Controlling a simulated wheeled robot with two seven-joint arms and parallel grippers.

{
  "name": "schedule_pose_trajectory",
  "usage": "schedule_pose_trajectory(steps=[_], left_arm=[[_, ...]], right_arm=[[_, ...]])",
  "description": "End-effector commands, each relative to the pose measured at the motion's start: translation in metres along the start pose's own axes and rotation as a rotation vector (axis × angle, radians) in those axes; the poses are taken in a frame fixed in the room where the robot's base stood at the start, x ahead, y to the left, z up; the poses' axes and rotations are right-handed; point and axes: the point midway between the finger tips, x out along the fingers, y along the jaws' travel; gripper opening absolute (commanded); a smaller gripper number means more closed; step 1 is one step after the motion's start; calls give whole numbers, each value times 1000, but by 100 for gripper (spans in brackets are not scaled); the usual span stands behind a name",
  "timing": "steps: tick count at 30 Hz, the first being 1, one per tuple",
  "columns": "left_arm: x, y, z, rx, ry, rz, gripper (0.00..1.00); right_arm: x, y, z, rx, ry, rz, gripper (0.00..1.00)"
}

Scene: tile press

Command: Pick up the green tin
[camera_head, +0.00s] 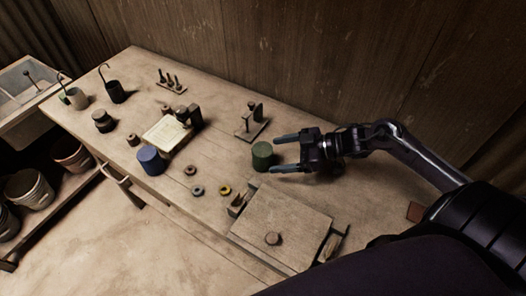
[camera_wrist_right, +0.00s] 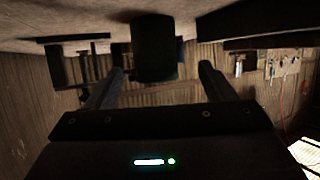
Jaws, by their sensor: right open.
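The green tin (camera_head: 262,155) is a short dark green cylinder standing upright on the wooden table. My right gripper (camera_head: 276,153) comes in from the right and is open, with one finger on the far side of the tin and one on the near side. The tin is at the fingertips; I cannot tell whether they touch it. In the right wrist view the tin (camera_wrist_right: 153,47) is a dark cylinder between the two fingers of my right gripper (camera_wrist_right: 160,80). My left gripper is not in view.
A blue tin (camera_head: 151,160) stands left on the table (camera_head: 215,150). A small press stand (camera_head: 251,125) is just behind the green tin. A flat board with a knob (camera_head: 285,222) lies in front. Several small rings (camera_head: 197,190) lie between. Dark cups stand far left.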

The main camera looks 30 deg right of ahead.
Motion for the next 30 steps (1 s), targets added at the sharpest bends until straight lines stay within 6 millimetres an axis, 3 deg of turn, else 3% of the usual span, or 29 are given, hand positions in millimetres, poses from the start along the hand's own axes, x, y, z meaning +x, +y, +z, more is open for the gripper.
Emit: schedule_pose_trajectory(steps=[7,15,23,30], left_arm=[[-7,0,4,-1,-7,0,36],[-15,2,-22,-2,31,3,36],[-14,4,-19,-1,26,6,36],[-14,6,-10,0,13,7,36]], right_arm=[[21,4,-5,-2,3,1,77],[53,6,-5,-2,1,2,77],[56,6,-3,-2,0,1,77],[56,6,-3,-2,0,1,46]])
